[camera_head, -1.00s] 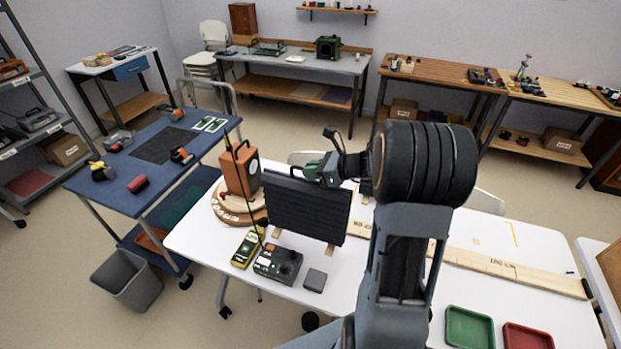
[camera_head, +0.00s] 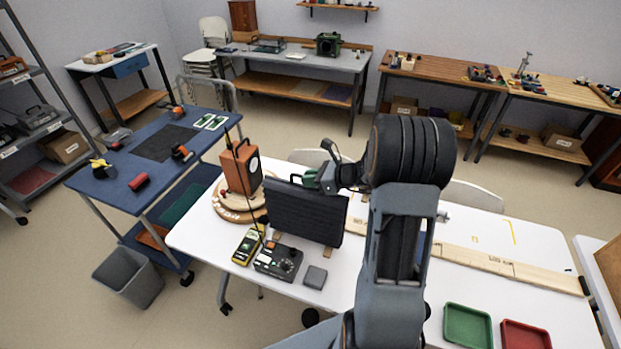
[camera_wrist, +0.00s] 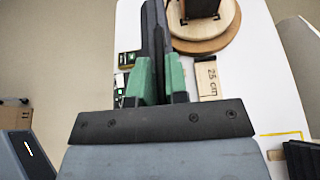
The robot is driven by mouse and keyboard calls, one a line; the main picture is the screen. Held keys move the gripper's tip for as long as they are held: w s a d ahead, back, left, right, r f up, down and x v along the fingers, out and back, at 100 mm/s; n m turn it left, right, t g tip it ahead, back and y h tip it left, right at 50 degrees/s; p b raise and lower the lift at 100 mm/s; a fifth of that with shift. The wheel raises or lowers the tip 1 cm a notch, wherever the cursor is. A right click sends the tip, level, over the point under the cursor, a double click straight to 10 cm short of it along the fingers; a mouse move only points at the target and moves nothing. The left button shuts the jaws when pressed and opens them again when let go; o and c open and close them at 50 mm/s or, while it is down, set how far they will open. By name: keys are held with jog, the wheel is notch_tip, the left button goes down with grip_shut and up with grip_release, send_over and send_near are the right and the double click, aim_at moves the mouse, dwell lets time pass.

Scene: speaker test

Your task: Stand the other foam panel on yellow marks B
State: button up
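A black foam panel (camera_head: 305,212) is upright near the left end of the white table, in front of an orange speaker-like box (camera_head: 241,166). My gripper (camera_head: 322,179), with green fingers, is at its top edge. In the wrist view the green fingers (camera_wrist: 158,85) are closed on both sides of the dark panel (camera_wrist: 155,35). Whether its bottom edge touches the table is unclear. Thin yellow marks (camera_head: 512,232) lie on the table at right; a yellow corner mark (camera_wrist: 285,135) shows in the wrist view. No letter is readable on them. A second panel cannot be identified for sure.
The orange box stands on a round wooden base (camera_head: 228,210). A yellow meter (camera_head: 247,246), a dark control box (camera_head: 278,262) and a small grey block (camera_head: 315,277) lie before the panel. A long wooden ruler (camera_head: 500,268) crosses the table. Green (camera_head: 467,325) and red (camera_head: 526,337) trays sit at right.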

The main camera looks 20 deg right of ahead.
jog(key=o, duration=0.4)
jog(key=shift+r, duration=0.2)
jog(key=b+v, duration=0.1)
jog(key=v, duration=1)
jog(key=shift+d, duration=0.15)
jog(key=shift+s+a+r+n+g, duration=0.1)
jog(key=shift+s+a+n+g, duration=0.1)
jog(key=shift+s+n+g, duration=0.1)
jog(key=s+a+r+n+g+h, duration=0.1)
jog(key=s+a+n+h, duration=0.3)
jog(key=n, duration=0.8)
jog(key=s+a+r+n+g+h, duration=0.2)
jog(key=s+a+n+g+h, duration=0.2)
jog(key=s+a+n, duration=0.5)
jog(key=a+n, duration=0.2)
jog(key=shift+a+r+n+h, duration=0.15)
jog(key=shift+a+n+h, duration=0.05)
jog(key=shift+n+h, duration=0.2)
jog(key=shift+o, duration=0.4)
jog(key=shift+s+d+r+n+t+h, duration=0.15)
jog(key=shift+s+n+t+h, duration=0.1)
jog(key=shift+n, duration=0.35)
jog(key=shift+s+a+r+n+t+h, duration=0.1)
jog(key=shift+s+r+n+t+h, duration=0.1)
jog(key=shift+n, duration=0.4)
jog(key=shift+f, duration=0.1)
